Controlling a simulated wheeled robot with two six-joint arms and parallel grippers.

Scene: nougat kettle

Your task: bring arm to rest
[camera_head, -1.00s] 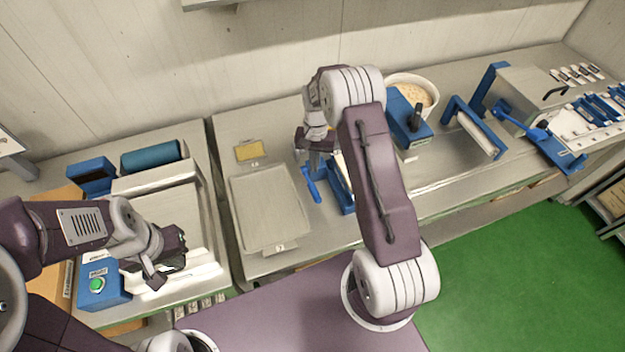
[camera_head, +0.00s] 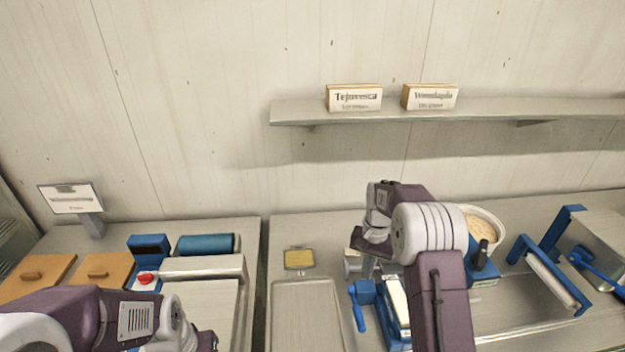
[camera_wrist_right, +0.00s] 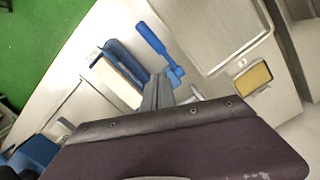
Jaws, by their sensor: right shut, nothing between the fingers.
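My right gripper (camera_head: 368,268) is over the back of the middle bench, pointing down, behind a blue device with a crank handle (camera_head: 358,306). In the right wrist view its dark fingers (camera_wrist_right: 157,92) are shut together with nothing between them. The blue handle (camera_wrist_right: 152,38) shows just past the fingertips there; whether they touch it I cannot tell. My left arm (camera_head: 130,318) comes in low at the left, over the left bench. Its gripper is mostly cut off by the bottom edge, and its fingers do not show.
A metal tray (camera_head: 305,287) and a small yellow block (camera_head: 299,258) lie left of the right gripper. A bowl (camera_head: 488,228) and blue-framed machines (camera_head: 546,262) stand to the right. A wall shelf (camera_head: 300,111) with two signs runs above. A blue roller (camera_head: 206,244) lies on the left bench.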

